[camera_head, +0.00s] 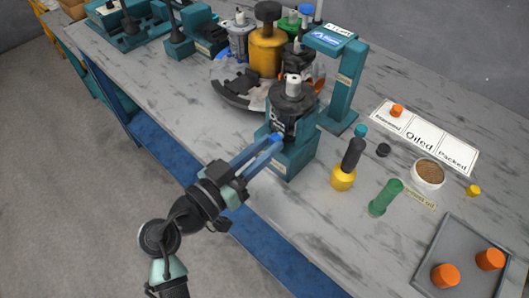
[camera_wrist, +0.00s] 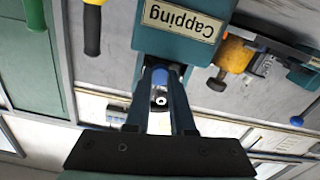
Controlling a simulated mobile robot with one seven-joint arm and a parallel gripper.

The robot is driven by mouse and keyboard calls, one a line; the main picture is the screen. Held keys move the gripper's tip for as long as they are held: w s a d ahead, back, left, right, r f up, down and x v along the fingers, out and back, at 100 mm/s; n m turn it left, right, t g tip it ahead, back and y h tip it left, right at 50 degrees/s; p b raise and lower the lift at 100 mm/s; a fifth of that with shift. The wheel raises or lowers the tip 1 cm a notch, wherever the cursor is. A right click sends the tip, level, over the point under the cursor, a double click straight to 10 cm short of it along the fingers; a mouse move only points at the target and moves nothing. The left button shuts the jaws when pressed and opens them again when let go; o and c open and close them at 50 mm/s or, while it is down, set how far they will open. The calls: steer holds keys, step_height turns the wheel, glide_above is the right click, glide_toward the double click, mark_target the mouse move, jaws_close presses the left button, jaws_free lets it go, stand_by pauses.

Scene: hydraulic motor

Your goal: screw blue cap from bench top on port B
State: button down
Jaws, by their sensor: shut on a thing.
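My gripper (camera_head: 272,145) reaches up from the lower left in the head view, its two long teal fingers shut on the blue cap (camera_head: 277,137). The cap is at the front of the motor (camera_head: 290,100), which stands upright in a teal fixture (camera_head: 293,158). In the wrist view the fingers (camera_wrist: 161,75) run up beside the fixture's block labelled Capping (camera_wrist: 180,18). A bit of the blue cap (camera_wrist: 173,68) shows between them, with a grey round part below it. Port B is not readable, and I cannot tell whether the cap touches a port.
A teal post (camera_head: 345,85) stands right behind the fixture. A yellow-and-black bottle (camera_head: 343,180), a green bottle (camera_head: 384,198), and a grey tray (camera_head: 445,245) with orange caps are to the right. A carousel with motors (camera_head: 267,50) is behind. The bench's left front stretch is clear.

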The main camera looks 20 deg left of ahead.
steer(key=shift+f+m+b, duration=0.15)
steer(key=shift+m+b, duration=0.35)
steer(key=shift+b, duration=0.35)
steer(key=shift+r+m, duration=0.2)
steer(key=shift+m, duration=0.1)
steer(key=shift+f+m+b, duration=0.2)
steer(key=shift+m+b, duration=0.7)
steer(key=shift+b, duration=1.15)
steer(key=shift+r, duration=0.2)
steer(key=c, duration=0.9)
jaws_free()
steer(key=shift+s+a+f+b, duration=0.1)
steer(key=shift+b, duration=0.35)
